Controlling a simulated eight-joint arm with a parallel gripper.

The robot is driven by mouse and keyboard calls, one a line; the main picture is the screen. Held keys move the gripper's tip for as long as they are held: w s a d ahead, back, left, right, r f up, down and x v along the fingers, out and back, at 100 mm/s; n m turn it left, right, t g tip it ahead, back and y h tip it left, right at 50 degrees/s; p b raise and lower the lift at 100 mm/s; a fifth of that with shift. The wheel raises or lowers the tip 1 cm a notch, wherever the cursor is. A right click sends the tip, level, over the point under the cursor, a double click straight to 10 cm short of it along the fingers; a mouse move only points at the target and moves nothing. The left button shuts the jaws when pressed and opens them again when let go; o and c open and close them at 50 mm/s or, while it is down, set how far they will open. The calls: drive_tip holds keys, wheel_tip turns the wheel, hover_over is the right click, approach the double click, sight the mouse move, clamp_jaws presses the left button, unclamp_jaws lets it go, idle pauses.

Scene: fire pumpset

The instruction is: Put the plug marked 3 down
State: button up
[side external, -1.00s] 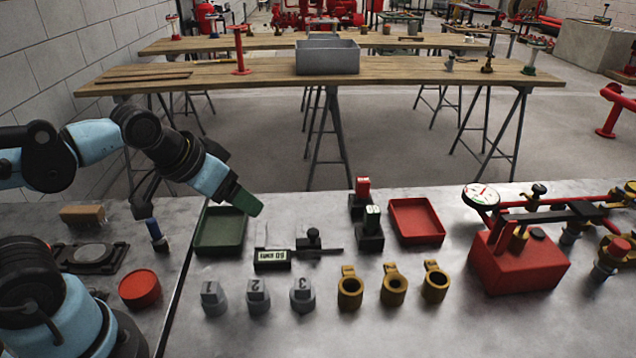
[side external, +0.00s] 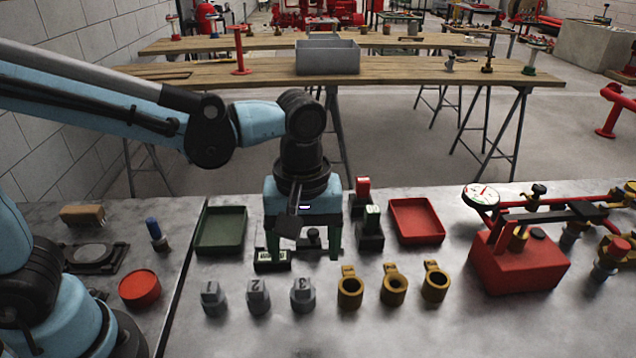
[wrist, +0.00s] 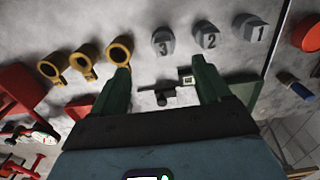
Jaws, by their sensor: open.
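The plug marked 3 (side external: 302,296) is a grey plug standing on the metal table, at the right end of a row with the plug marked 2 (side external: 257,297) and the plug marked 1 (side external: 213,299). In the wrist view the plug marked 3 (wrist: 163,43) lies beyond the fingertips. My gripper (side external: 302,258) is open and empty, pointing down behind the row of plugs. Its green fingers straddle a black caliper with a digital display (side external: 272,260), which they partly hide. The wrist view shows the caliper (wrist: 160,93) between my gripper's fingers (wrist: 162,75). I cannot tell whether they touch it.
Several brass ring fittings (side external: 394,285) stand right of the plugs. A green tray (side external: 221,231) is at the left and a red tray (side external: 416,221) at the right. Two block stands (side external: 370,237) are close right of my gripper. A red pump unit (side external: 520,262) stands further right.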

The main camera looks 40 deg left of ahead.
sight(303, 283)
wheel_tip(303, 283, down, 5)
drive_tip(key=shift+f, duration=0.1)
drive_tip(key=shift+a+f, duration=0.2)
drive_tip(key=shift+f, duration=1.2)
drive_tip(key=shift+a+f, duration=0.15)
drive_tip(key=shift+f, duration=1.25)
drive_tip(key=shift+c, duration=0.2)
clamp_jaws()
drive_tip(key=shift+r, duration=0.15)
